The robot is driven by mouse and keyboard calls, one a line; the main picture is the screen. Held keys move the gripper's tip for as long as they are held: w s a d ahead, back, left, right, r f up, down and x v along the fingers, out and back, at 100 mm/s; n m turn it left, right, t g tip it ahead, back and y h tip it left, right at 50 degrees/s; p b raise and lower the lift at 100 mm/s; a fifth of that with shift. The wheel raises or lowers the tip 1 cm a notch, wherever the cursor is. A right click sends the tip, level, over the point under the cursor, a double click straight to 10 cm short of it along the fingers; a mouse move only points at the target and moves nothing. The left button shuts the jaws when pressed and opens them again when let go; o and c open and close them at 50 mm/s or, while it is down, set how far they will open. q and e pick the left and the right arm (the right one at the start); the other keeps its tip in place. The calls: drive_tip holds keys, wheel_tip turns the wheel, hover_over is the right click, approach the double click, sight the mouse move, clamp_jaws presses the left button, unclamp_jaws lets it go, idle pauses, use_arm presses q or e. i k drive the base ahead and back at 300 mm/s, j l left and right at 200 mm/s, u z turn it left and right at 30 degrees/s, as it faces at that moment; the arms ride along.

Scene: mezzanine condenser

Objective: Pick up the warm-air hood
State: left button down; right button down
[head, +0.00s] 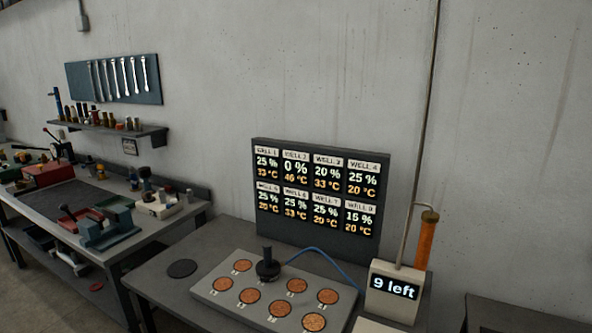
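A black piece with a knob on top, which looks like the warm-air hood (268,266), stands upright on the grey well plate (208,292). It sits in the back row, second from the left, and hides what is under it. A blue hose (325,256) runs behind it toward the right. Several round copper-coloured wells (249,295) show around it. Neither of my grippers is in view.
A dark display board (320,190) stands behind the plate; WELL 2 reads 0 % and 46 °C. A box reading "9 left" (394,290) and an orange tube (426,240) stand right. A black round pad (182,268) lies left. A tool bench (60,195) stands farther left.

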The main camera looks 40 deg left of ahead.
sight(268, 269)
drive_tip(key=u, duration=1.65)
drive_tip(key=i+j, duration=0.15)
drive_tip(key=j, duration=0.15)
drive_tip(key=i+j, duration=0.15)
drive_tip(key=j, duration=0.2)
drive_tip(key=i+j+z, duration=0.1)
drive_tip(key=j, duration=0.2)
